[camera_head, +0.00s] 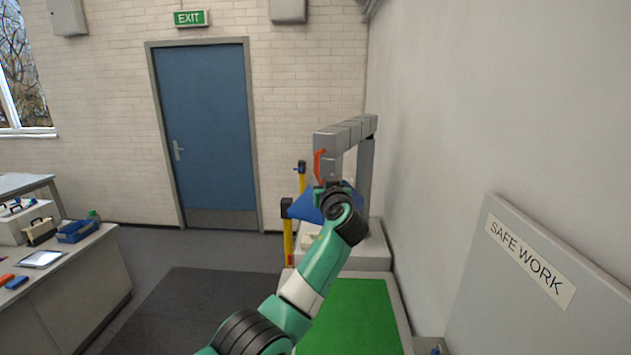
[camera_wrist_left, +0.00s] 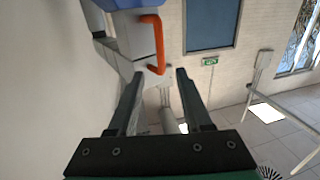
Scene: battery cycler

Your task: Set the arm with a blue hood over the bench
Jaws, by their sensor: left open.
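The jointed grey arm (camera_head: 345,133) stands beside the right wall, with a blue hood (camera_head: 306,207) low at its front and an orange handle (camera_head: 319,165). My left gripper (camera_head: 322,184) is close to the handle, partly hidden behind my own wrist. In the left wrist view, my left gripper (camera_wrist_left: 159,74) is open, and the lower end of the orange handle (camera_wrist_left: 158,45) shows between its fingertips; I cannot tell if they touch. A blue edge of the hood (camera_wrist_left: 122,3) is at the top. The bench has a green mat (camera_head: 352,318). My right gripper is out of view.
Yellow posts (camera_head: 288,240) stand left of the hood. A SAFE WORK board (camera_head: 535,275) is at the right wall. A side table (camera_head: 85,280) with a blue bin (camera_head: 78,231) is at the left. Dark floor matting (camera_head: 200,305) lies clear before the blue door (camera_head: 207,135).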

